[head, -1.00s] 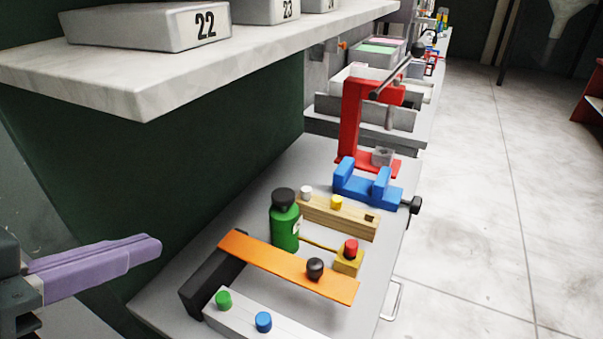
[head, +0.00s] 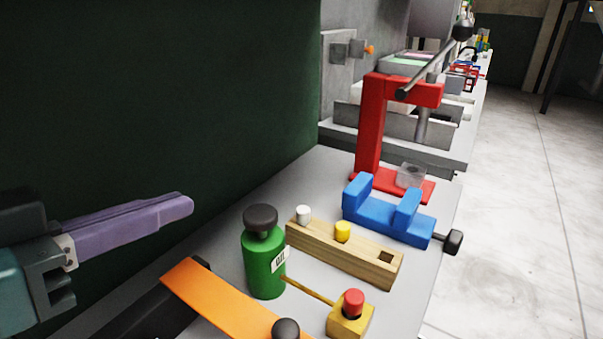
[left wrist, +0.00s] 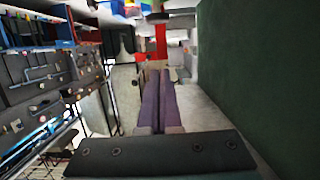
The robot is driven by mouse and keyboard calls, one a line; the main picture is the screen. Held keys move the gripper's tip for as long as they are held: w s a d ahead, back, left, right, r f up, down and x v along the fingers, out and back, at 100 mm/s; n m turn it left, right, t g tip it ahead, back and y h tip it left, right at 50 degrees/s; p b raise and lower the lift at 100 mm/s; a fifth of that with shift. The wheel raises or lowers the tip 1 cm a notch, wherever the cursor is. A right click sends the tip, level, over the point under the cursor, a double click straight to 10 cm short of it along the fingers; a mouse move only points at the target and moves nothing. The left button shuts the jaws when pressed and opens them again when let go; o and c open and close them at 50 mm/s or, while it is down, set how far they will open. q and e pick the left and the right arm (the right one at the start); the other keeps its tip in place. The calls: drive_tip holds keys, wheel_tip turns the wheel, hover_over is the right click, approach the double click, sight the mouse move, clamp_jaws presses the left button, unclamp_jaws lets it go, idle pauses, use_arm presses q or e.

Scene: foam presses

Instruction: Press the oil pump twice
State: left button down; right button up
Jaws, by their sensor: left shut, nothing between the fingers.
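A green bottle (head: 264,264) with a dark round cap and a white label stands upright on the grey bench; it looks like the oil pump. A thin yellow-brown tube or rod leads from its lower right side toward a yellow block (head: 349,318) with a red button. My left gripper (head: 188,204) comes in from the left, its purple fingers shut and empty. It is left of the bottle and apart from it. The fingers also show closed in the left wrist view (left wrist: 166,76), where I cannot make out the bottle. My right gripper is not in view.
An orange lever (head: 215,303) with a black knob lies in front of the bottle. Behind are a wooden block (head: 345,254) with white and yellow pegs, a blue vise (head: 378,219) and a red press (head: 368,130). A dark green wall (head: 170,90) borders the bench at left.

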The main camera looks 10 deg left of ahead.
use_arm(q)
hover_over(260, 216)
drive_tip(key=s+a, duration=0.1)
drive_tip(key=s, duration=0.1)
wheel_tip(260, 216, down, 2)
wheel_tip(260, 216, down, 3)
drive_tip(key=shift+f+b, duration=0.15)
drive_tip(key=shift+b, duration=0.55)
drive_tip(key=shift+f, duration=0.55)
